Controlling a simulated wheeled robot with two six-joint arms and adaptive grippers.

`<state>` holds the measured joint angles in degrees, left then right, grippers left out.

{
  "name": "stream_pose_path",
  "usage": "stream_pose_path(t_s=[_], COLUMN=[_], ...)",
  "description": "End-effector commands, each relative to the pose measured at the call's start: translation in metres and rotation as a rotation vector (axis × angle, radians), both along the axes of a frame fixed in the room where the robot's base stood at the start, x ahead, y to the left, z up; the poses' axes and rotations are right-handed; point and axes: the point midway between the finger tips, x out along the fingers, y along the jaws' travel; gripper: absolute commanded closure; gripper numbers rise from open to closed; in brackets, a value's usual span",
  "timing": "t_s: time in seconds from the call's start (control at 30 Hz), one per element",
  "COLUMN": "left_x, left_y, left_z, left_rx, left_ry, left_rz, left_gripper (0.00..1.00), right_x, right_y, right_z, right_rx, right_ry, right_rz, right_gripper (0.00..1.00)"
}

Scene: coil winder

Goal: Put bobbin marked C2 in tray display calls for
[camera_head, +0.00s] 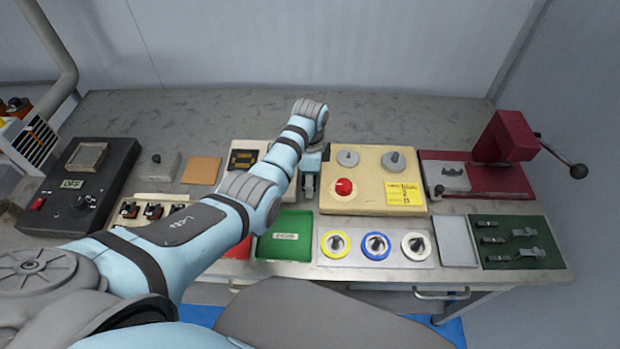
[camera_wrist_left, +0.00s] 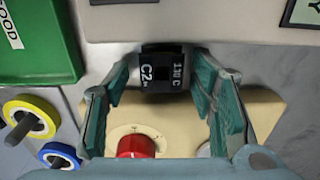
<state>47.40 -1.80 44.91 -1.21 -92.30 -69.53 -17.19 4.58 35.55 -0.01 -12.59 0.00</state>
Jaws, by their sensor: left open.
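The black bobbin marked C2 (camera_wrist_left: 160,74) shows in the left wrist view, with "C2" and "1.30 C" in white on its face. My left gripper (camera_wrist_left: 163,92) is open, its green-padded fingers on either side of the view of the bobbin; no contact shows. In the head view my left gripper (camera_head: 310,182) points down left of the beige winder (camera_head: 362,203), and the bobbin cannot be made out. The green tray (camera_head: 270,247) has a label reading "GOOD" in the left wrist view (camera_wrist_left: 40,62). A red tray (camera_head: 238,250) is mostly hidden by my arm. A dark display (camera_head: 243,158) is partly hidden and unreadable.
The winder carries a red button (camera_head: 344,187). Yellow, blue and white ringed spools (camera_head: 375,245) stand right of the green tray. A dark red press (camera_head: 495,165) with a lever and a green tool board (camera_head: 516,242) are at right. The back of the bench (camera_head: 200,115) is clear.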

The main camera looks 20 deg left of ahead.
Motion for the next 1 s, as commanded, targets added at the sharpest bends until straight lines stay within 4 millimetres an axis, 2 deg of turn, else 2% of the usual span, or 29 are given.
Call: stream_pose_path(t_s=[0.13,0.3,0.43,0.47,0.5,0.57,0.63,0.67,0.77,0.87,1.0], left_x=[0.001,0.001,0.001,0.001,0.001,-0.002,-0.005,-0.006,-0.007,-0.008,-0.010], left_y=[0.000,0.000,0.000,0.000,0.000,0.006,0.036,0.042,0.053,0.058,0.055], left_z=[0.026,0.074,0.105,0.109,0.114,0.114,0.108,0.108,0.111,0.117,0.130], left_rx=[0.000,-0.001,0.000,0.000,0.000,0.008,0.020,0.003,-0.055,-0.130,-0.217], left_ry=[-0.003,-0.004,-0.003,-0.003,-0.001,0.006,0.002,-0.008,-0.019,0.007,0.129], left_rz=[0.000,0.000,0.000,0.000,0.000,0.008,0.049,0.136,0.556,1.128,1.957], left_gripper=[0.49,0.49,0.49,0.49,0.45,0.45,0.45,0.45,0.45,0.45,0.45], right_x=[0.000,0.000,0.000,0.000,0.000,0.000,0.000,0.000,0.000,0.000,0.000], right_y=[0.000,0.000,0.000,0.000,0.000,0.000,0.000,0.000,0.000,0.000,0.000], right_z=[0.012,0.026,0.030,0.031,0.031,0.030,0.024,0.023,0.021,0.019,0.018], right_rx=[0.000,0.000,0.000,0.000,0.000,0.000,0.001,0.001,0.000,0.000,0.000], right_ry=[0.000,0.001,0.001,0.001,0.001,0.001,0.001,0.001,0.001,0.001,0.001], right_rz=[0.000,0.000,0.000,0.000,0.000,0.000,0.000,0.000,0.000,0.000,0.000], right_gripper=[1.00,1.00,1.00,1.00,1.00,1.00,1.00,1.00,1.00,1.00,1.00])
